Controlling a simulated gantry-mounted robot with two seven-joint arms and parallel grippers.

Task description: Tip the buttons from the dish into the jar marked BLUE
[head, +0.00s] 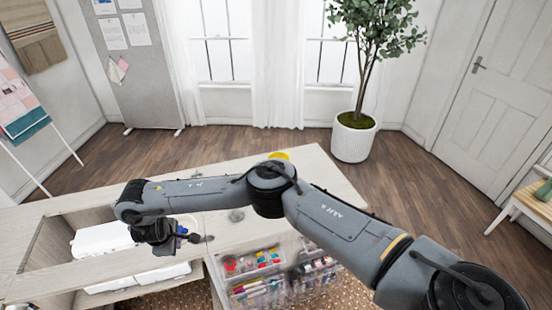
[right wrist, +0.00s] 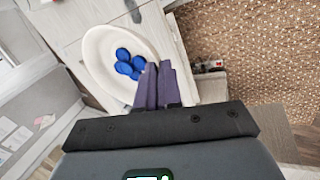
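A white oval dish (right wrist: 97,62) with several blue buttons (right wrist: 128,62) in it shows in the right wrist view. My right gripper (right wrist: 158,72) has its two purple fingers close together at the dish's rim and looks shut on it. In the head view the right gripper (head: 192,238) is above the left part of the cabinet top, and little of the dish shows behind it. My left gripper is out of view.
The pale cabinet (head: 325,180) has an open recess at left with a white machine-like object (head: 100,240). Clear drawers (head: 255,290) of colourful supplies are below. A yellow object (head: 279,156) is at the back edge, partly behind my arm. The cabinet top's right side is clear.

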